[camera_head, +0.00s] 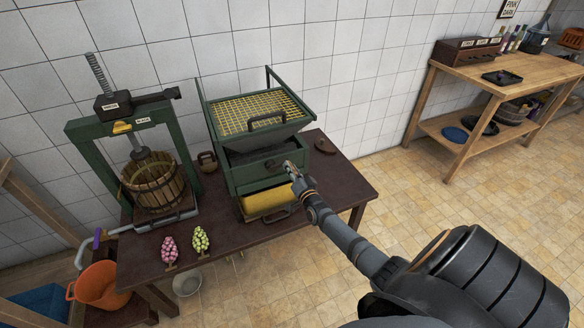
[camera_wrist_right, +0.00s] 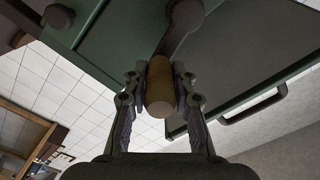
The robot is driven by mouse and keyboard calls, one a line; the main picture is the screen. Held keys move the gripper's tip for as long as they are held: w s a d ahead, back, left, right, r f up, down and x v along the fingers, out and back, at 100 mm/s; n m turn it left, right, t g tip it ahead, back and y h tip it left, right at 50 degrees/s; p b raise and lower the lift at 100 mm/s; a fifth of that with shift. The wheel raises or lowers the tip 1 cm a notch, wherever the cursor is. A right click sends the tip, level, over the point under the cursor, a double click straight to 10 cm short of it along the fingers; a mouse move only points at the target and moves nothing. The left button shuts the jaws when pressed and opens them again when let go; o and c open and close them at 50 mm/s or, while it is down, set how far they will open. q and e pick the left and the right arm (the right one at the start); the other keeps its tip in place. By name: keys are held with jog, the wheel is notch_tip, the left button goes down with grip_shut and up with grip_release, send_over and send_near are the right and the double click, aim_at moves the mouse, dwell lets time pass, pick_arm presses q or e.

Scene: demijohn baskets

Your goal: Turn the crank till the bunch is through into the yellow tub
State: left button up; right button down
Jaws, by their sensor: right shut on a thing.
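The green crusher (camera_head: 238,178) stands on the dark table, with a yellow mesh (camera_head: 262,110) on top. My right gripper (camera_head: 292,170) is at its front, shut on the crank's wooden handle (camera_wrist_right: 160,88), which sits between the fingers in the right wrist view (camera_wrist_right: 160,92). The yellow tub (camera_head: 266,201) sits low in the crusher's frame, under the crank. A pink bunch (camera_head: 169,249) and a pale green bunch (camera_head: 201,240) stand on the table's front left. I see no bunch on the mesh; the inside of the crusher is hidden. My left gripper is not in view.
A basket press (camera_head: 153,182) in a green frame stands left of the crusher. An orange bucket (camera_head: 100,286) is at the lower left, and a white bowl (camera_head: 187,283) is below the table's front edge. A wooden workbench (camera_head: 505,72) is at the back right. The tiled floor between is clear.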

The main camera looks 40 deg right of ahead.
jog(key=r+n+p, duration=0.1)
jog(key=a+r+n+p, duration=0.1)
jog(key=n, duration=0.1)
jog(key=shift+w+r+p, duration=0.1)
jog(key=shift+w+p, duration=0.05)
jog(key=shift+p, duration=0.25)
jog(key=shift+w+a+r+n+p, duration=0.1)
jog(key=shift+a+r+n+p, duration=0.15)
jog(key=shift+n+p, duration=0.45)
jog(key=shift+a+r+n+p, duration=0.2)
jog(key=shift+n+p, duration=0.15)
jog(key=shift+n, duration=0.65)
jog(key=c, duration=1.1)
grip_release()
jog(key=shift+a+f, duration=0.1)
